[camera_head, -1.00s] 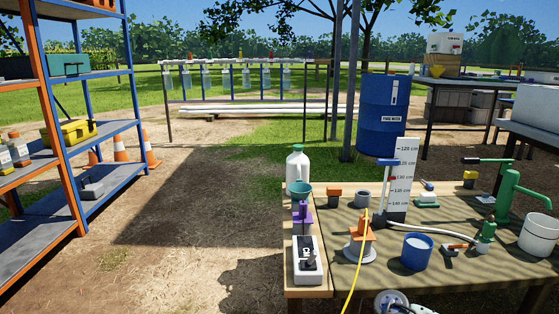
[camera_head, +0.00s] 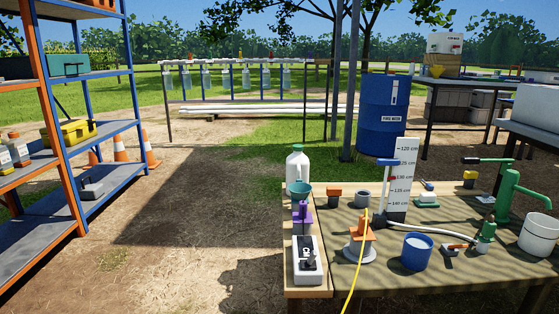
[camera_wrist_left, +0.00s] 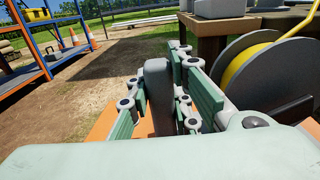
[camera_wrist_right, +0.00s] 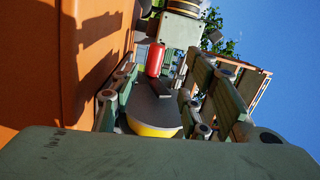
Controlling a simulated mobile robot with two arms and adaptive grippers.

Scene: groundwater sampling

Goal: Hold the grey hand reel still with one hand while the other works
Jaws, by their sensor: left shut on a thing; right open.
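The grey hand reel (camera_wrist_left: 240,75) with its yellow line stands at the right in the left wrist view, in front of the table. My left gripper (camera_wrist_left: 158,85) is shut on an upright grey grip beside the reel. In the right wrist view the reel (camera_wrist_right: 152,112) shows as a dark grey disc with a yellow edge and a red knob (camera_wrist_right: 155,60). My right gripper (camera_wrist_right: 160,100) is open, with the disc and knob showing between its fingers; I cannot tell whether it touches them. In the head view neither gripper shows; the yellow line (camera_head: 357,262) runs down from the orange fitting (camera_head: 362,232).
The table (camera_head: 460,275) carries a blue cup (camera_head: 417,252), a white bottle (camera_head: 297,165), a depth scale board (camera_head: 402,175) and a green hand pump (camera_head: 508,190). A blue drum (camera_head: 382,115) stands behind. Shelves (camera_head: 70,210) stand at the left; the ground between is clear.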

